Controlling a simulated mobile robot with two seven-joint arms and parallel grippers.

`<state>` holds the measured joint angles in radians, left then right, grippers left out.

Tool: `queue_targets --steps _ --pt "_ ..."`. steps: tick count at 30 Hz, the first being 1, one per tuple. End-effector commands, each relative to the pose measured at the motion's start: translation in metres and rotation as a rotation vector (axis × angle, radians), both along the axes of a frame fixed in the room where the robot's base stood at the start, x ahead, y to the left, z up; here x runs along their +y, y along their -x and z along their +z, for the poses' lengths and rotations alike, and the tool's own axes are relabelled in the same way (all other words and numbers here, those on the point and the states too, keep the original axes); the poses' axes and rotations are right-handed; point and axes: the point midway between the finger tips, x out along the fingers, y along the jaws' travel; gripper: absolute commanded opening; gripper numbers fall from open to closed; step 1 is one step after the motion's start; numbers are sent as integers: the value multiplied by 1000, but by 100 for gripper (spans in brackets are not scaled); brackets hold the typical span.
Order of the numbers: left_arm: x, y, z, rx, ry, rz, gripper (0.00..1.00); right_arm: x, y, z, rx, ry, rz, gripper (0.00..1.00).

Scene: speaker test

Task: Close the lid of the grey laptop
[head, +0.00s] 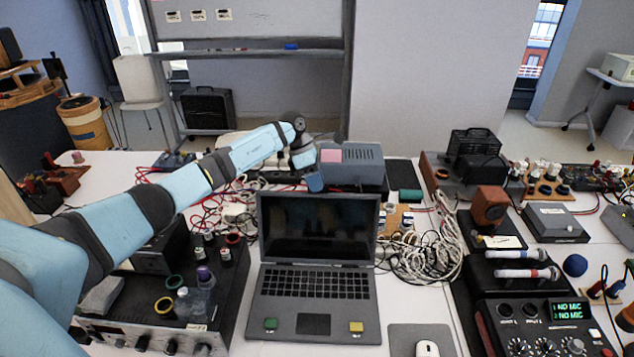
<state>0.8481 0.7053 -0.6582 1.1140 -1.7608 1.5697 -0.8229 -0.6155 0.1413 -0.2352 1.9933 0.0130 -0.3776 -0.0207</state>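The grey laptop (254,318) stands open on the white table in the middle of the head view. Its lid (318,230) is raised and tilted back, with a dark screen facing me. The keyboard (314,284) is uncovered. A small green item (270,324) and a small yellow item (356,327) sit on the palm rest, left and right of the touchpad. My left arm reaches in from the left, and its gripper (314,182) is just behind and above the lid's top edge. Its fingers are too small and partly hidden to read. My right gripper is not in view.
A grey box with a pink note (352,165) stands close behind the lid. Tangled white cables (425,252) lie to the right, red cables to the left. An amplifier with bottles stands left of the laptop. A mouse (427,348) and a mixer (540,325) are at the right.

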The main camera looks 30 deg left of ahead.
Motion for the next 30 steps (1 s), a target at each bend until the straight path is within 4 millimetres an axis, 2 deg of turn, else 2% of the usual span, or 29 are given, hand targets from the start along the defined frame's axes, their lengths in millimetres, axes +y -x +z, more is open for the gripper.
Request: queue_targets --steps 4,12,13,17,30 --pt "-4 0 -9 1 1 1 32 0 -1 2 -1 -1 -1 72" --pt "-4 0 -10 1 1 1 32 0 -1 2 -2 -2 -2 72" --pt "-4 0 -10 1 1 1 30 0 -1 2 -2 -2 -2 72" --pt "-4 0 -10 0 0 1 0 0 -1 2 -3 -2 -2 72" --pt "-3 -2 -10 -15 -10 1 0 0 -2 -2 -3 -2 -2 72"
